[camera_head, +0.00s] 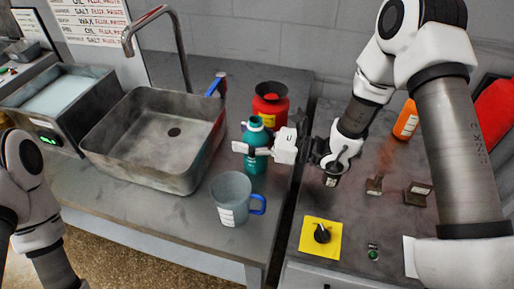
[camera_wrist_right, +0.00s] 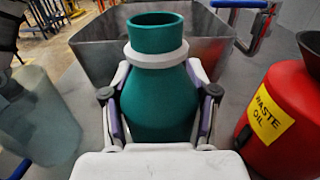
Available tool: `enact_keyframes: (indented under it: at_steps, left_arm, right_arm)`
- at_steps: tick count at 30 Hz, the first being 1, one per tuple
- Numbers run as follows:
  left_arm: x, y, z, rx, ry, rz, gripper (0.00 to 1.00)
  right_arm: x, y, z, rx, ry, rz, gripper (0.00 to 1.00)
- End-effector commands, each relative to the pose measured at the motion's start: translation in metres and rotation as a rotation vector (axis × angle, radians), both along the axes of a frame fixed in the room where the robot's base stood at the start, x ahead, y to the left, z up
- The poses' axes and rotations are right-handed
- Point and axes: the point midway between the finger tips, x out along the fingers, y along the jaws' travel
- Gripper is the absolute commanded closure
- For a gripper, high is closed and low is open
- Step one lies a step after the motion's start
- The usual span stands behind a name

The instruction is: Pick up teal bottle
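The teal bottle (camera_head: 254,133) stands upright near the right edge of the counter, just right of the sink. In the right wrist view the bottle (camera_wrist_right: 158,100) fills the middle, with its open mouth and a pale collar around the neck. My right gripper (camera_head: 255,149) reaches in from the right, with one white finger across the near side of the bottle. In the wrist view its fingers (camera_wrist_right: 160,95) lie along both sides of the bottle's body and seem to touch it. The bottle's base is partly hidden. My left gripper is out of view; only part of the left arm shows.
A red waste oil container (camera_head: 271,104) stands close behind the bottle. A grey mug with a blue handle (camera_head: 231,200) stands in front of it. The metal sink (camera_head: 160,135) with a tap is to the left. An orange bottle (camera_head: 406,120) is on the right-hand surface.

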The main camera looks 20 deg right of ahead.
Motion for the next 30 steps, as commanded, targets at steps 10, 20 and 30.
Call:
enact_keyframes:
  at_steps: [10, 20, 30]
  left_arm:
    - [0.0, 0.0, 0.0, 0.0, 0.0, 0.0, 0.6]
    - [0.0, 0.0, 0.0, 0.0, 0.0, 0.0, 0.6]
    - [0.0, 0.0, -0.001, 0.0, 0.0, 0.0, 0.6]
  right_arm:
    - [0.0, 0.0, 0.0, -0.001, 0.001, 0.0, 0.95]
    - [0.0, 0.0, 0.001, 0.0, 0.0, 0.0, 0.95]
    - [0.0, 0.0, 0.015, 0.001, -0.003, 0.0, 0.95]
